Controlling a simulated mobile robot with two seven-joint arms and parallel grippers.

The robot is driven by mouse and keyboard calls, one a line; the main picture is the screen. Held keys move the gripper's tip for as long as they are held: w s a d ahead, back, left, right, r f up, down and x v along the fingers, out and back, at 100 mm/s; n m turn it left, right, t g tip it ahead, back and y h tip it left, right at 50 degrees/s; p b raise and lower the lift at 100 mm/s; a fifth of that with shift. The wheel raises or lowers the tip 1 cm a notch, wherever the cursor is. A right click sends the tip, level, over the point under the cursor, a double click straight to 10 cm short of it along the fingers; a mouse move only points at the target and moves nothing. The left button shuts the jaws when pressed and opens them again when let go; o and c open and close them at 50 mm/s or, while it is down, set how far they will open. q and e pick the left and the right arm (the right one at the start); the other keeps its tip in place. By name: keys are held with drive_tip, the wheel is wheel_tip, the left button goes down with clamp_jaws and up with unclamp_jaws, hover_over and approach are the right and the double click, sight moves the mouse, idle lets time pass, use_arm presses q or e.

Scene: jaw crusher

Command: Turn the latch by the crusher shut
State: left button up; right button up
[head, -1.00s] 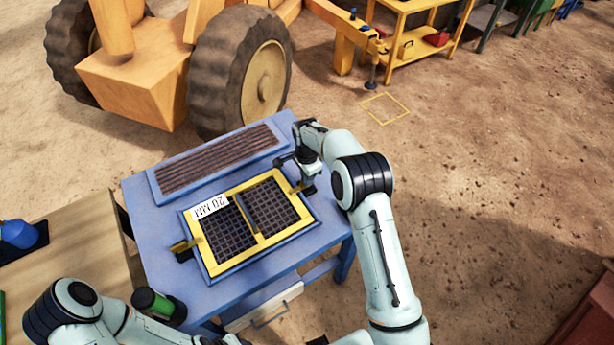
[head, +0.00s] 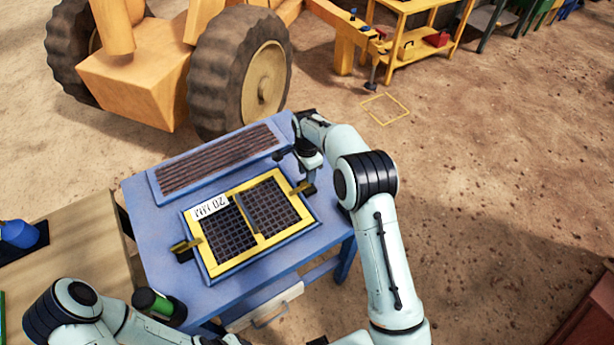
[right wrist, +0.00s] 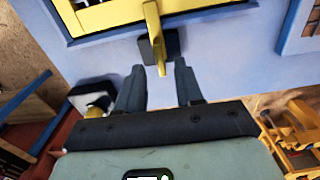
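A yellow-framed screen (head: 208,252) with dark mesh and a "20 MM" label lies on a blue table. A yellow latch lever (head: 301,188) sits at its right edge, and a second one (head: 182,246) at its left edge. In the right wrist view the near lever (right wrist: 154,32) reaches out from the frame across a black block (right wrist: 170,47). My right gripper (head: 298,170) is by this lever. In the right wrist view its fingers (right wrist: 160,85) are apart, with the lever's tip just ahead of the gap, seemingly untouched. My left gripper is out of view.
A ridged dark panel (head: 220,160) in a blue frame lies behind the screen. A green and black cylinder (head: 152,302) is at the table's front left. A big-wheeled yellow machine (head: 240,75) stands behind the table. Bare ground lies to the right.

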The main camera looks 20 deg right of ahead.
wheel_tip(320, 180, up, 10)
drive_tip(key=shift+r+p, duration=0.15)
drive_tip(key=shift+p, duration=0.25)
idle(0.4)
